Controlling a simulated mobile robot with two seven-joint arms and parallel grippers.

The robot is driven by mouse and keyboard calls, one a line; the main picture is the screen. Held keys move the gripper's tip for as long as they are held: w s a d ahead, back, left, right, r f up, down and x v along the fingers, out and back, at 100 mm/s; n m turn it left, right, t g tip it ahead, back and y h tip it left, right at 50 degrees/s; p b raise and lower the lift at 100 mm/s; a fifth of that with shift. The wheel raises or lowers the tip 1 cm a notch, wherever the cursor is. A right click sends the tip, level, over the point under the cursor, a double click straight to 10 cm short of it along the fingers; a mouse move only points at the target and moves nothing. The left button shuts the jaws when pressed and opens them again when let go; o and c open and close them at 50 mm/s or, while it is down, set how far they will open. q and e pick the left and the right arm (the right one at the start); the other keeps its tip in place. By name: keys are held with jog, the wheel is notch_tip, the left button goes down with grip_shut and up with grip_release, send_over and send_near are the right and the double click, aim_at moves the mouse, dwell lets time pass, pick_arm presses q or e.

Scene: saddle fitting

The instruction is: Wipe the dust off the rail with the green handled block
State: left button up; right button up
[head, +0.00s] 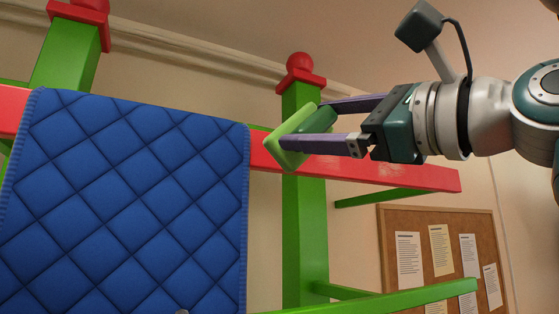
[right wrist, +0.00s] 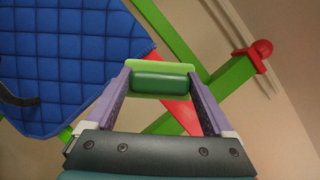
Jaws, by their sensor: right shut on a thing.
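The red rail (head: 400,176) runs across the green frame, and its right end is bare. My right gripper (head: 310,124) is in front of the rail, shut on the dark green handle of the light green block (head: 287,147). The block is tilted and overlaps the rail in the head view, just right of the blue pad; I cannot tell whether it touches. In the right wrist view the handle (right wrist: 160,82) lies between the purple fingers, and part of the red rail (right wrist: 181,113) shows beyond. Dust is not clearly visible. My left gripper is not in view.
A blue quilted pad (head: 125,190) hangs over the left part of the rail. A green post (head: 304,225) with a red knob stands behind the block. A lower green bar (head: 400,298) crosses at the bottom right. A notice board (head: 410,222) hangs on the wall.

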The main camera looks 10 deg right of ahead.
jog(key=shift+s, duration=0.2)
jog(key=shift+s+d, duration=0.1)
jog(key=shift+s+d+r+p, duration=0.1)
jog(key=shift+s+d+p, duration=0.25)
jog(key=shift+s, duration=0.35)
jog(key=shift+s+d, duration=0.1)
jog(key=shift+s, duration=0.5)
